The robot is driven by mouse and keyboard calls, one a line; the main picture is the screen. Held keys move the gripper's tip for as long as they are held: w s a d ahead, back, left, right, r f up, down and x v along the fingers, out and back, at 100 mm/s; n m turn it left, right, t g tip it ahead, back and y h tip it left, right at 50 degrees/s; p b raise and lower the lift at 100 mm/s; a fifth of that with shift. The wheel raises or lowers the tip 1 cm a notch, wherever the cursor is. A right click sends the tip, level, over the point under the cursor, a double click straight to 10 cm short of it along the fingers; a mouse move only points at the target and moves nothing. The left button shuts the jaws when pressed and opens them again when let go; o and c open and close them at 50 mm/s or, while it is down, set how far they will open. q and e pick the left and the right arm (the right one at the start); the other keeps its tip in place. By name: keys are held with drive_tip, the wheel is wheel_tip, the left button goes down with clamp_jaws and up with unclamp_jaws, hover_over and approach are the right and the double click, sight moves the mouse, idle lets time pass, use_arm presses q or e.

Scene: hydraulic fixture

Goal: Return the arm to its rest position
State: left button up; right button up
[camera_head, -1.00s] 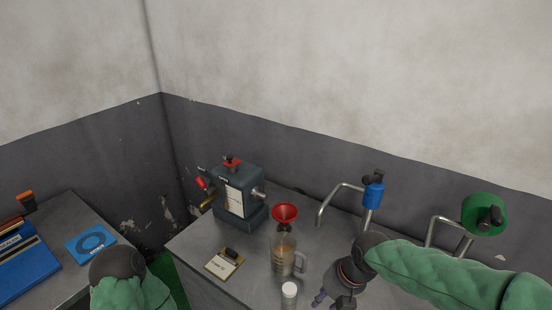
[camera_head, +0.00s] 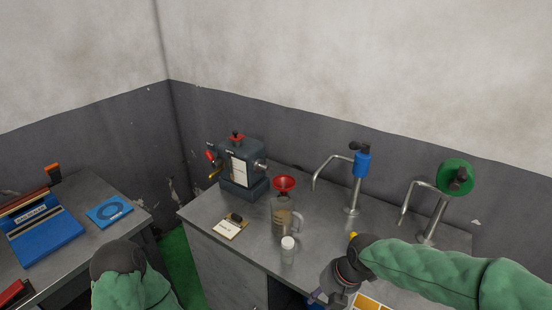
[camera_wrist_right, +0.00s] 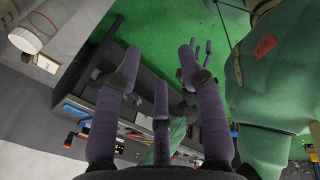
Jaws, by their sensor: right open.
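My right arm comes in from the right in the head view, in a green sleeve. Its gripper (camera_head: 330,292) hangs low near the front edge of the grey cabinet top (camera_head: 330,232). In the right wrist view its purple fingers (camera_wrist_right: 160,85) are spread open with nothing between them, over the green floor and a shelf. My left arm shows only as a dark joint and green sleeve at the bottom left of the head view; its gripper is out of frame.
On the cabinet stand a grey hydraulic fixture (camera_head: 243,168), a jug (camera_head: 284,216) with a red funnel (camera_head: 285,184), a white-capped bottle (camera_head: 288,248), a notepad (camera_head: 230,228), a blue-topped tap (camera_head: 357,180) and a green-topped tap (camera_head: 440,210). A side table holds a blue case (camera_head: 45,236).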

drive_tip(key=s+a+f+m+y, duration=0.1)
drive_tip(key=s+f+m, duration=0.1)
drive_tip(key=f+m, duration=0.7)
drive_tip(key=s+a+f+m, duration=0.1)
drive_tip(key=s+f+m, duration=0.1)
drive_tip(key=f+m, duration=0.7)
drive_tip(key=s+f+m, duration=0.4)
drive_tip(key=f+m, duration=0.1)
drive_tip(key=f, duration=0.2)
drive_tip(key=s+f+m+g, duration=0.1)
drive_tip(key=s+f+m, duration=0.3)
drive_tip(key=f+m, duration=0.2)
drive_tip(key=shift+s+f, duration=0.3)
drive_tip(key=shift+f, duration=0.15)
